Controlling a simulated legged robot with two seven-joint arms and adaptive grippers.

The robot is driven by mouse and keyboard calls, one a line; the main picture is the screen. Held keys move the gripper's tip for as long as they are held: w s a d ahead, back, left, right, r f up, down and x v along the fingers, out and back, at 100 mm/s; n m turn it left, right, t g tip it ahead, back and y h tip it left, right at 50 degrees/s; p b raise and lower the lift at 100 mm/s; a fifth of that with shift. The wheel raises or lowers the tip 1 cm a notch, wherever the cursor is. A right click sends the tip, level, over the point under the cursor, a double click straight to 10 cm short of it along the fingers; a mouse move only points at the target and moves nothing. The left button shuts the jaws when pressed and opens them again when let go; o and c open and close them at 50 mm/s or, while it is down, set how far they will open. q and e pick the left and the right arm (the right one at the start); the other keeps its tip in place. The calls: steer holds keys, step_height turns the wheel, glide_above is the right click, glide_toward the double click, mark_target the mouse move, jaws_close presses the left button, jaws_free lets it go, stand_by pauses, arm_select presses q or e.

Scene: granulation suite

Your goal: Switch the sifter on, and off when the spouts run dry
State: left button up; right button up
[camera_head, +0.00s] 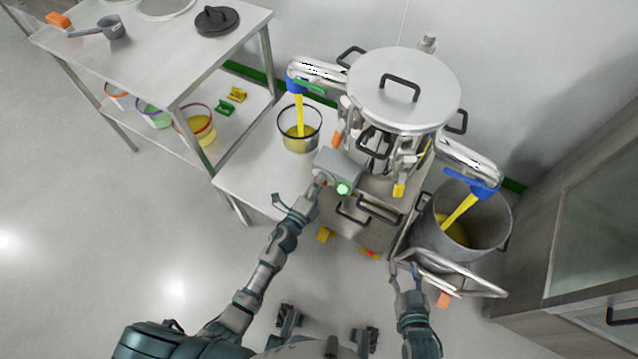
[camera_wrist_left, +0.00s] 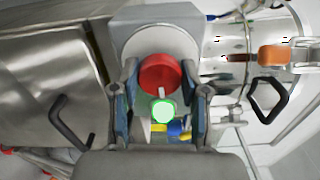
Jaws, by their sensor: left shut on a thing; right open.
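The sifter (camera_head: 405,90) stands at the upper middle with its lid on. Yellow material streams from its left spout (camera_head: 308,70) into a bucket (camera_head: 299,143), and from its right spout (camera_head: 468,160) into a large steel drum (camera_head: 493,207). A grey control box (camera_head: 338,161) on the sifter's front carries a lit green button (camera_head: 343,188) and a red knob (camera_wrist_left: 160,73). My left gripper (camera_head: 318,184) is at this box; in the left wrist view its fingers (camera_wrist_left: 160,80) are shut on the red knob, above the green light. My right gripper (camera_head: 406,272) is open, beside the drum's trolley.
A steel table (camera_head: 165,62) at the upper left holds a scoop (camera_head: 110,27) and a black-handled lid (camera_head: 216,20). Coloured tubs, including a red-rimmed one (camera_head: 196,125), stand on its lower shelf. A cabinet (camera_head: 575,230) closes off the right. The floor at left is clear.

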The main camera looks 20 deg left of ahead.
arm_select(q)
steer(key=shift+s+d+f+m, duration=0.1)
steer(key=shift+s+f+m, duration=0.1)
steer(key=shift+f+m, duration=0.25)
steer(key=o, duration=1.1)
steer(key=shift+o, duration=0.2)
steer(key=shift+w+r, duration=0.1)
steer(key=shift+r, duration=0.05)
steer(key=shift+r, duration=0.1)
steer(key=v, duration=1.2)
